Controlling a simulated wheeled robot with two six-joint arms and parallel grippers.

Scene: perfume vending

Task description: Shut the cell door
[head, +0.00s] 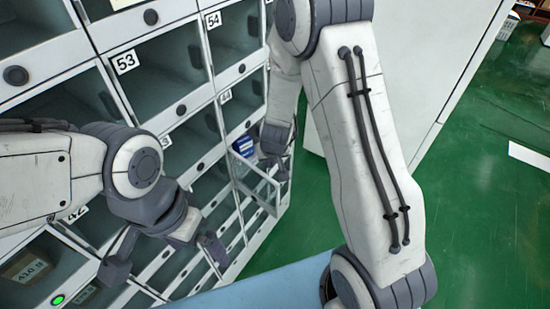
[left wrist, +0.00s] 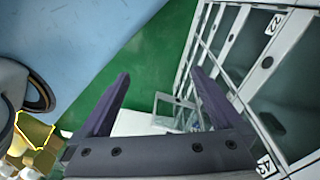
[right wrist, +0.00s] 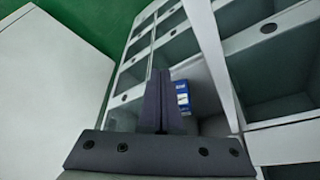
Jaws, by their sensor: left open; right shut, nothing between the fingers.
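The cell door (head: 256,184), a clear pane in a white frame, stands swung out from the locker wall at a lower cell. A blue box (head: 244,146) sits in the cell behind it; it also shows in the right wrist view (right wrist: 182,97). My right gripper (head: 270,160) is beside the open door, partly hidden by its own arm; whether it touches the door I cannot tell. Its fingers are shut and empty in the right wrist view (right wrist: 162,92). My left gripper (head: 165,258) is open and empty in front of lower cells, left of the door.
The locker wall (head: 137,87) has several closed clear doors with round black knobs. A green light (head: 58,299) glows at the lower left. A pale blue surface (head: 275,287) lies at the bottom. Green floor (head: 495,180) is open at the right, beyond a white cabinet side (head: 425,55).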

